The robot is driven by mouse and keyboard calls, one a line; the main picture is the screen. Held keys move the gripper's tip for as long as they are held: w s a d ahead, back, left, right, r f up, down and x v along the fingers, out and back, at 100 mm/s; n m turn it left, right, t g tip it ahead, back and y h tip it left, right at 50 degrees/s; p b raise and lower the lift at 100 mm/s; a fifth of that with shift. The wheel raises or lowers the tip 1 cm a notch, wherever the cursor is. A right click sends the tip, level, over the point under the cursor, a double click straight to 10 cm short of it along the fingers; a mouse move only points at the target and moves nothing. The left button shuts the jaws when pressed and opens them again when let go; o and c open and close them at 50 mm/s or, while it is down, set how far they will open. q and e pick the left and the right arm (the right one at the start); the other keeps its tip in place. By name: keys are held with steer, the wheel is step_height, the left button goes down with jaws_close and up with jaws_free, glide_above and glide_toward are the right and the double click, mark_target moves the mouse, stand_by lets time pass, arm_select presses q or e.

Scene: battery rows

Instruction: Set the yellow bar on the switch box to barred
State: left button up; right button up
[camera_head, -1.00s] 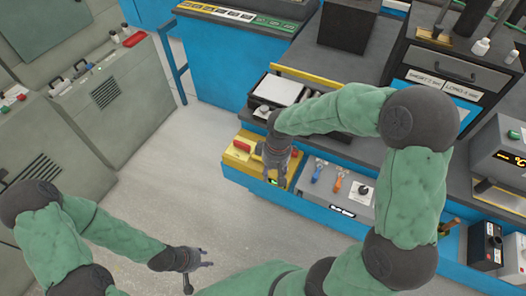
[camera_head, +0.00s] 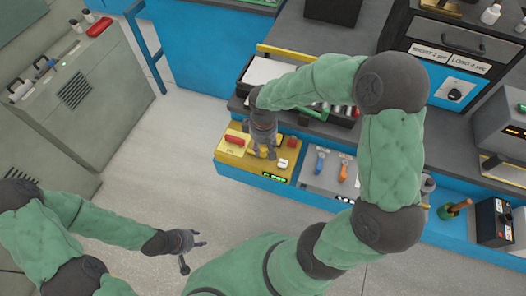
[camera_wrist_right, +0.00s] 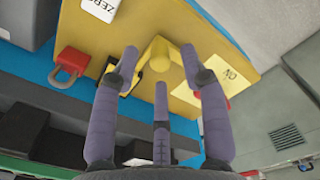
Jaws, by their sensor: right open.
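The yellow switch box (camera_head: 228,156) sits on the blue-edged bench in the head view, and its yellow face (camera_wrist_right: 205,15) fills the top of the right wrist view. The yellow bar (camera_wrist_right: 158,62) stands on that face, with a small green-lit display (camera_head: 274,177) on the box's front edge. My right gripper (camera_head: 264,153) is over the box. In the wrist view its open fingers (camera_wrist_right: 160,65) are spread around the bar, and I cannot tell whether they touch it. The bar's exact setting is unclear. My left gripper (camera_head: 190,245) is open and empty over the floor.
A red padlock-like piece (camera_wrist_right: 70,64) and a white ZERO label (camera_wrist_right: 97,9) lie near the bar. A grey panel with blue and orange levers (camera_head: 343,172) stands right of the box. A black tray (camera_head: 240,82) is behind it. Open floor lies in front.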

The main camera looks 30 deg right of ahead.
mark_target(249, 150)
steer(key=shift+f+b, duration=0.35)
steer(key=shift+f, duration=1.05)
jaws_close()
steer(key=shift+w+a, duration=1.75)
steer(key=shift+w, duration=0.3)
jaws_free()
steer(key=shift+w, duration=0.1)
